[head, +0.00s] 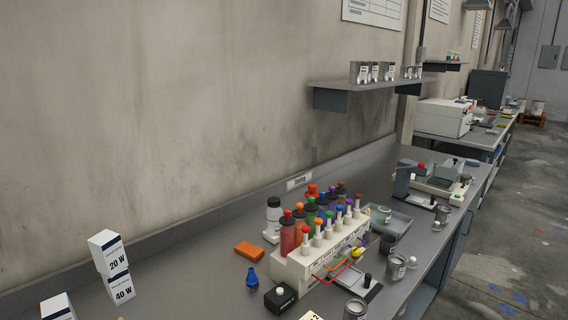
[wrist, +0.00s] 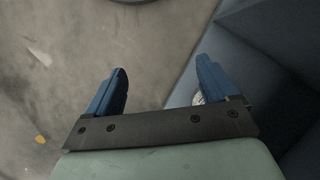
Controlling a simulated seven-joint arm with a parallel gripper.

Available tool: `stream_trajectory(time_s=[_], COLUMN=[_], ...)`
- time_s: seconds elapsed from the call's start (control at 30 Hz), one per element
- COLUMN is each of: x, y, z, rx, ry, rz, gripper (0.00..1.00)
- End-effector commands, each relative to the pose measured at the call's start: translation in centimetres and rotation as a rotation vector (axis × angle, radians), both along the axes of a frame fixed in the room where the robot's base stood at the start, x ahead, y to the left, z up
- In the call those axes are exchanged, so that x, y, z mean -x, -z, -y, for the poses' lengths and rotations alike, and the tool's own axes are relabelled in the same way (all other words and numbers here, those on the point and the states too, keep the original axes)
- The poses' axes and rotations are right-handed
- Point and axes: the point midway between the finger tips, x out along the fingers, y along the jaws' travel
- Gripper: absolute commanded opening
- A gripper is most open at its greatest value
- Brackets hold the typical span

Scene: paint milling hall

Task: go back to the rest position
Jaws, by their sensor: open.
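My gripper (wrist: 161,85) shows in the wrist view with its two blue fingers spread apart and nothing between them. Below the fingers in that view is bare grey floor (wrist: 150,45), with a blue-grey cabinet side (wrist: 250,65) at the right. A small pale round thing is partly hidden behind the right finger; I cannot tell what it is. The gripper and arm do not show in the head view.
In the head view a long grey bench (head: 205,285) runs along the wall. It bears a white rack (head: 296,268) of coloured bottles, an orange block (head: 249,250), white boxes (head: 118,287) and a grey tray (head: 397,224). A wall shelf (head: 365,85) hangs above. The floor (head: 510,235) at right is open.

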Motion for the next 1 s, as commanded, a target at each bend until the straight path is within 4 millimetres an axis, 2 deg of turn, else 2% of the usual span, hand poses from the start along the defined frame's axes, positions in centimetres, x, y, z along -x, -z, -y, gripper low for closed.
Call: stream_trajectory(time_s=[0.03,0.2,0.3,0.4,0.5,1.0], x=[2.9,9.9,13.3,15.8,17.4,17.4], y=[0.1,0.5,0.5,0.4,0.3,0.3], z=[-1.1,-3.2,-4.0,-4.3,-4.5,-4.5], rx=[0.004,0.022,0.033,0.042,0.049,0.049], ry=[-0.023,-0.083,-0.113,-0.136,-0.151,-0.151], rz=[-0.035,-0.131,-0.178,-0.213,-0.235,-0.235], gripper=[0.86,0.86,0.86,0.86,0.86,0.86])
